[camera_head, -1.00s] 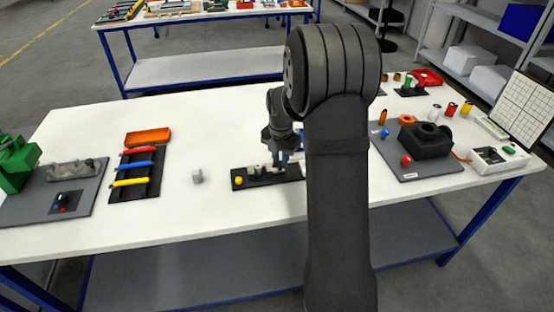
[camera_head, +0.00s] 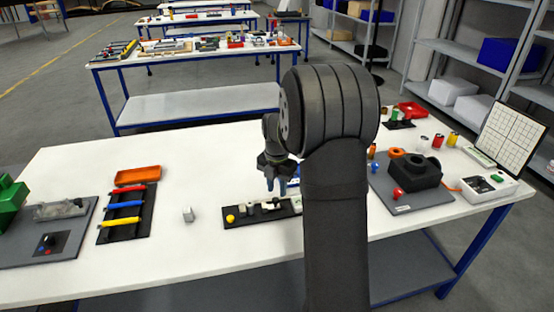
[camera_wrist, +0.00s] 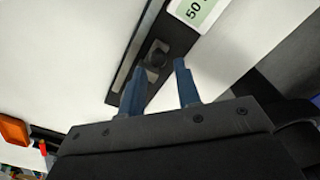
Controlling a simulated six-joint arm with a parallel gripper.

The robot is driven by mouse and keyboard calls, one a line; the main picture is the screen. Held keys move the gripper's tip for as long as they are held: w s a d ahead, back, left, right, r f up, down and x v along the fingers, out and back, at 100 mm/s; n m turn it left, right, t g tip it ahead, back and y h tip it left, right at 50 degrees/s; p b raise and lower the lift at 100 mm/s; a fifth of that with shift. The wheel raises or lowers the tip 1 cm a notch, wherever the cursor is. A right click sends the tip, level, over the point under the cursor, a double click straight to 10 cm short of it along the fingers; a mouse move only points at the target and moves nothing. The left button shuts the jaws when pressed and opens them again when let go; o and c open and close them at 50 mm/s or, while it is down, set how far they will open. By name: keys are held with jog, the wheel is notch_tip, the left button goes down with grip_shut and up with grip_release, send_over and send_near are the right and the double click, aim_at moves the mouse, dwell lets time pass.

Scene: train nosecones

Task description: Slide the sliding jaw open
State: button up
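A black gauge-like fixture (camera_head: 236,222) with a yellow knob (camera_head: 230,218) and small pale parts lies on the white table, left of my arm in the head view. In the wrist view its black bar (camera_wrist: 182,40) carries a metal rail, a white and green label reading 50 (camera_wrist: 195,10) and a dark block with a round knob (camera_wrist: 157,56). I cannot tell for sure which part is the sliding jaw. My gripper (camera_wrist: 159,66) is open, its two blue fingers apart, with the knob seen between and beyond the tips. Contact is not clear. My gripper also shows in the head view (camera_head: 279,190).
Further left is a black rack (camera_head: 124,226) with coloured handles and an orange tray (camera_head: 138,173). A grey board (camera_head: 412,203) with a black housing (camera_head: 413,172) lies right of my arm. The table front is clear.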

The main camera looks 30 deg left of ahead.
aim_at(276, 199)
notch_tip(276, 199, up, 14)
jog(key=shift+f, duration=0.15)
jog(key=shift+f, duration=0.1)
dwell(0.5)
notch_tip(276, 199, down, 17)
jog(key=shift+s+a+f, duration=0.1)
jog(key=shift+f, duration=0.05)
dwell(0.4)
